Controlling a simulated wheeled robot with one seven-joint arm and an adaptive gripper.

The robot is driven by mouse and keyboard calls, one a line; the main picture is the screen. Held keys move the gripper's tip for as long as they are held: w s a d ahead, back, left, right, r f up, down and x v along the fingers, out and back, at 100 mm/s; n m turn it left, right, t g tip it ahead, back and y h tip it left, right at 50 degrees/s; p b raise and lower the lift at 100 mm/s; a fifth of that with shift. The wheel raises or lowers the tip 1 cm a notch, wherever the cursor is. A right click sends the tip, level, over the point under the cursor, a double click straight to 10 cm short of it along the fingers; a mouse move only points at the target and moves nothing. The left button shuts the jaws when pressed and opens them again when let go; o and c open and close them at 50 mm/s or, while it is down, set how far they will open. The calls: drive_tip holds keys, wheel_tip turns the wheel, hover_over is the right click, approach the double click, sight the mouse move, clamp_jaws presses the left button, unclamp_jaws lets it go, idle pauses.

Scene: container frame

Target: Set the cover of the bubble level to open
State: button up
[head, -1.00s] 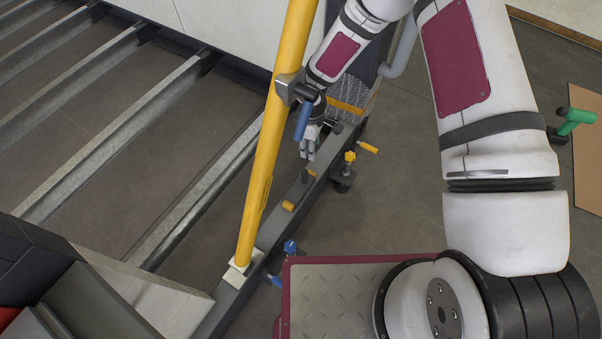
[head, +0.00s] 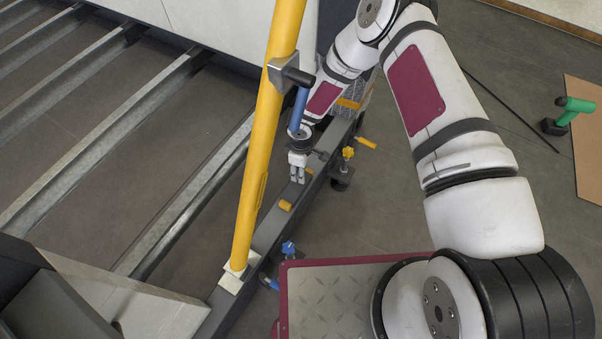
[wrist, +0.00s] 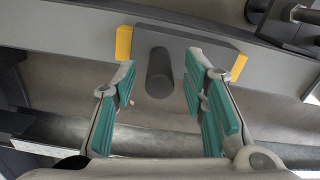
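In the wrist view, a dark grey block (wrist: 202,46) with yellow ends sits against the grey beam; it looks like the bubble level with its cover. A dark round knob (wrist: 160,78) sticks out from the block toward me. My gripper (wrist: 162,70) is open, its teal-padded fingers on either side of the knob with gaps visible. I cannot tell how deep the fingertips reach around it. No bubble vial shows. In the head view my gripper (head: 297,178) is low over the beam, between two small yellow parts, and hides most of the block.
The grey beam (head: 263,240) runs diagonally beneath my gripper. A yellow-topped clamp (head: 347,155) is to the right.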

drive_tip(key=shift+f, duration=0.7)
clamp_jaws()
drive_tip(key=w+d+b, duration=0.1)
drive_tip(key=w+d, duration=0.1)
drive_tip(key=w, duration=0.1)
drive_tip(key=w+d+b, duration=0.1)
drive_tip(key=w+d, duration=0.2)
drive_tip(key=w, duration=0.1)
drive_tip(key=w+d+b, duration=0.1)
drive_tip(key=w+d, duration=0.1)
drive_tip(key=w, duration=0.2)
drive_tip(key=shift+d, duration=0.15)
unclamp_jaws()
drive_tip(key=shift+r, duration=0.15)
